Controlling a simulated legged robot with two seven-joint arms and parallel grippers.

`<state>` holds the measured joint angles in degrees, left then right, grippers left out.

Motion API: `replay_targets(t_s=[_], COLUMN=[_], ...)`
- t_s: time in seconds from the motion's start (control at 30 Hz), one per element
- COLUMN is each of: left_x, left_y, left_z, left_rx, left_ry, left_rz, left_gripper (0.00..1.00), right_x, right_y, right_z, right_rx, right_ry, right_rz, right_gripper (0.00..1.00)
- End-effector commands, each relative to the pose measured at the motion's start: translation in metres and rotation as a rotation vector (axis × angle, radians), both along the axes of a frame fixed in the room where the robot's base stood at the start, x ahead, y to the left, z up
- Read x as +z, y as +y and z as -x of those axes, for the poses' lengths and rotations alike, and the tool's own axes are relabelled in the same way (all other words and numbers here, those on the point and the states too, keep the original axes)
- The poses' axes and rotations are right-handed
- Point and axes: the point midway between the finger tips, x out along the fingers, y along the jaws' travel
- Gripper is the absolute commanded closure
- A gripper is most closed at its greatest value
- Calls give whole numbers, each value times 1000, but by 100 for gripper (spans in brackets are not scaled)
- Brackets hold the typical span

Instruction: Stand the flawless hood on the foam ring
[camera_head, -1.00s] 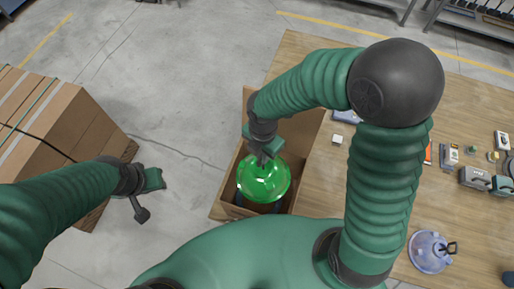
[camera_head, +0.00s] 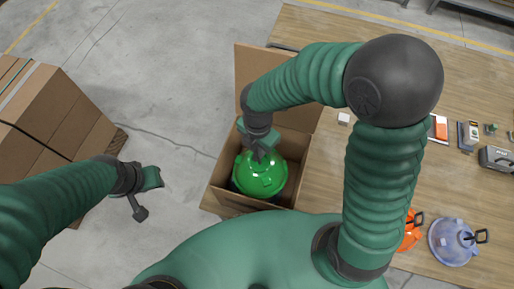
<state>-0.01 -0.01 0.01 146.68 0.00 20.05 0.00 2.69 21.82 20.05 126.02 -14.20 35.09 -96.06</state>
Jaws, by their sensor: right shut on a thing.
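A glossy green domed hood (camera_head: 260,176) hangs under my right gripper (camera_head: 261,152), whose jaws are shut on its top. The hood is over or inside the mouth of an open cardboard box (camera_head: 301,160) at the table's left edge. I cannot tell whether it touches the box's bottom. A foam ring is not clearly visible; the hood hides much of the box's inside. A clear bluish hood (camera_head: 452,242) with a dark handle and a partly hidden orange hood (camera_head: 409,238) stand on the table at right. My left gripper (camera_head: 148,196) is away at left, with nothing visible in it.
The wooden table (camera_head: 315,195) carries a small white block (camera_head: 344,118) and several small goods at far right. The box's raised flap (camera_head: 262,72) stands behind my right gripper. Stacked brown cartons (camera_head: 60,110) stand at left. Bare floor lies between them and the box.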

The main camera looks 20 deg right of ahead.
Motion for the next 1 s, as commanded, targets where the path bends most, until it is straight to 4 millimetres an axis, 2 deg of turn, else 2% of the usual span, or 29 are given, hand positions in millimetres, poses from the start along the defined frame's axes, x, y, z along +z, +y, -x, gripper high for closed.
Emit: replay_targets(t_s=[0.03,0.53,0.73,1.0], left_x=[-17,-99,-105,-106], left_y=[0,1,1,1], left_z=[0,0,0,0], left_rx=[0,1,0,0], left_ry=[0,0,0,0], left_rz=[0,0,0,0], left_gripper=[66,66,66,66], right_x=[-16,-89,-111,-114], right_y=[1,1,0,2], right_z=[0,0,0,0], right_rx=[1,1,1,1], right_ry=[-1,-2,-1,-2], right_rz=[0,1,-1,0], right_gripper=[100,100,100,100])
